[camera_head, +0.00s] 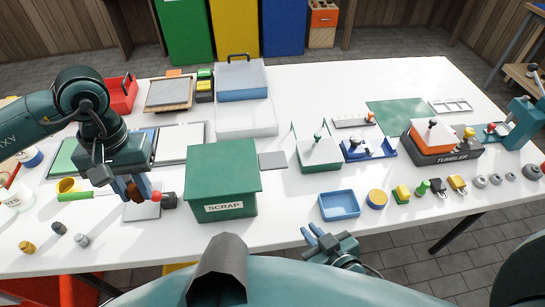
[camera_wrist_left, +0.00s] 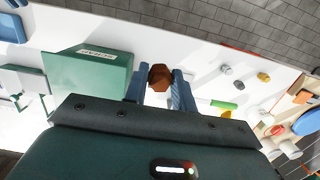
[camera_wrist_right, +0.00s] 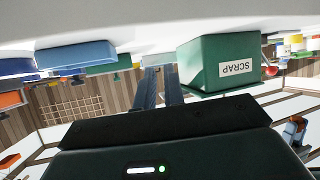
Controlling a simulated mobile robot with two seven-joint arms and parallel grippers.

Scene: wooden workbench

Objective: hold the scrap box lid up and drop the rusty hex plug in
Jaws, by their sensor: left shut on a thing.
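The green scrap box (camera_head: 222,205) stands on the workbench left of centre, with its "SCRAP" label facing me. Its flat green lid (camera_head: 222,165) is down. The box also shows in the left wrist view (camera_wrist_left: 85,75) and the right wrist view (camera_wrist_right: 203,65). My left gripper (camera_head: 136,190) is shut on the brown rusty hex plug (camera_wrist_left: 160,76), left of the box and above the bench. The plug also shows in the head view (camera_head: 134,191). My right gripper (camera_head: 318,234) is open and empty at the front edge, right of the box and apart from it.
Several small metal parts (camera_head: 27,247) lie at front left.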

